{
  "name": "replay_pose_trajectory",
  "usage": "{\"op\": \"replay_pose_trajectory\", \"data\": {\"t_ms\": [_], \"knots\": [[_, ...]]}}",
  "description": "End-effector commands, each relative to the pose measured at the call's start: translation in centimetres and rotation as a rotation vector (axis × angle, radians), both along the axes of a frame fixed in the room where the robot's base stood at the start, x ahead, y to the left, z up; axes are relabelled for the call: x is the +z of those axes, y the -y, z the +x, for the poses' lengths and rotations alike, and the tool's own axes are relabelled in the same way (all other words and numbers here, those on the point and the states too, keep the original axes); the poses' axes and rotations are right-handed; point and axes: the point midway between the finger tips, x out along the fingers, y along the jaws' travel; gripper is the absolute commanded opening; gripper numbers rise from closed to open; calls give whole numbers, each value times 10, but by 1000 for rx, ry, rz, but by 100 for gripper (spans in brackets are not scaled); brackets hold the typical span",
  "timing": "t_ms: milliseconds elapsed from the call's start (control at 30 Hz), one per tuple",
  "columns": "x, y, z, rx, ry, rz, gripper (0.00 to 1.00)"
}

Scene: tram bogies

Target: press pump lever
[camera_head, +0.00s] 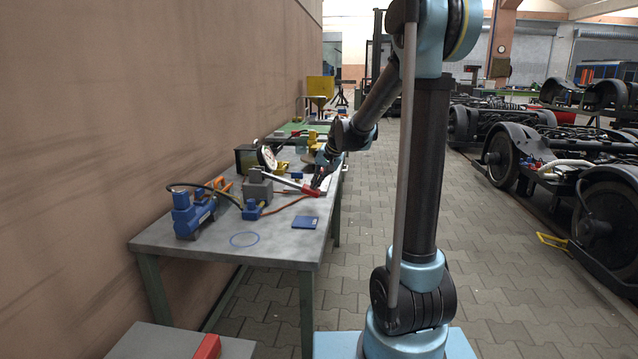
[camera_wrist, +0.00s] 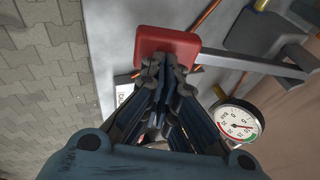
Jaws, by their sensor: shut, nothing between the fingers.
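The pump (camera_head: 259,188) is a grey block with a blue fitting on the workbench. Its lever (camera_head: 283,181) is a grey bar that ends in a red handle (camera_head: 311,190). In the wrist view the red handle (camera_wrist: 167,44) is at the top centre, with the lever bar (camera_wrist: 255,64) running right from it. My gripper (camera_head: 318,182) is at the red handle, its fingers shut with nothing between them. In the wrist view my fingertips (camera_wrist: 166,66) overlap the handle's lower edge; I cannot tell whether they touch it.
A round pressure gauge (camera_head: 267,158) stands behind the pump and also shows in the wrist view (camera_wrist: 237,122).

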Motion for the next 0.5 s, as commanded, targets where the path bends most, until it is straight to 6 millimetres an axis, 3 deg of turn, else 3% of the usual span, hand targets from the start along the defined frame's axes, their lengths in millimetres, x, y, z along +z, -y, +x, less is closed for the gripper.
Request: {"op": "replay_pose_trajectory", "data": {"t_ms": [233,500], "knots": [[5,1,-3,4,-5,1,0],[51,18,-10,0,4,1,0]]}}
